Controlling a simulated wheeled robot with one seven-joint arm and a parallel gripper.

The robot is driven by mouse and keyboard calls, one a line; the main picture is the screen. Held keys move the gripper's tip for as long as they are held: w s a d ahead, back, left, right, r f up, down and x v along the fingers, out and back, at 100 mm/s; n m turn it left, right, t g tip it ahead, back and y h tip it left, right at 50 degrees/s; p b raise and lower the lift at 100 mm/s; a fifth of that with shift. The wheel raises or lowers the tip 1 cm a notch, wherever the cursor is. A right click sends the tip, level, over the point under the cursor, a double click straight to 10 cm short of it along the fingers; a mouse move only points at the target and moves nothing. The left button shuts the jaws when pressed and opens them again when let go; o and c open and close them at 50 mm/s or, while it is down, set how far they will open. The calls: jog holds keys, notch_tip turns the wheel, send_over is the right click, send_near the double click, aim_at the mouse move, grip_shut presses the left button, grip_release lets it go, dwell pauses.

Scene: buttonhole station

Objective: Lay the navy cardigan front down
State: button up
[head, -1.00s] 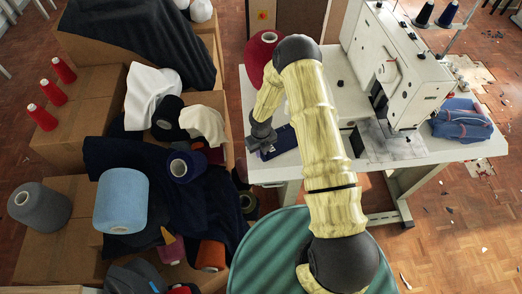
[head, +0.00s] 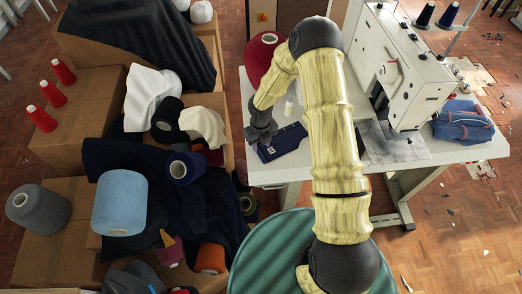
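The navy cardigan front (head: 286,141) is a dark, flat piece with a small white mark near its lower left. It lies at the left front part of the white table in the head view. My gripper (head: 262,138) points down at the left edge of the piece and overlaps it in the picture. The fingers are dark and small, so I cannot tell whether they are open or shut, or whether they touch the cloth.
A white sewing machine (head: 402,70) stands on the white table (head: 445,152), with a folded blue garment (head: 462,122) at right. A red yarn cone (head: 265,52) and small white bottle (head: 289,105) are behind the piece. Boxes with yarn and cloth crowd the left.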

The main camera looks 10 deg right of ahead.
notch_tip(320, 180, up, 6)
jog(key=shift+f, duration=0.1)
dwell(0.5)
jog(key=s+d+r+n+t, duration=0.1)
jog(key=s+d+r+n, duration=0.3)
jog(key=s+r+n, duration=0.4)
jog(key=s+d+r+n+t, duration=0.1)
jog(key=s+d+r+n, duration=0.4)
jog(key=n, duration=1.8)
jog(key=s+r, duration=0.4)
jog(key=r, duration=0.3)
jog(key=shift+s+r+n+t, duration=0.2)
jog(key=shift+r+n+t, duration=0.1)
jog(key=shift+r, duration=0.05)
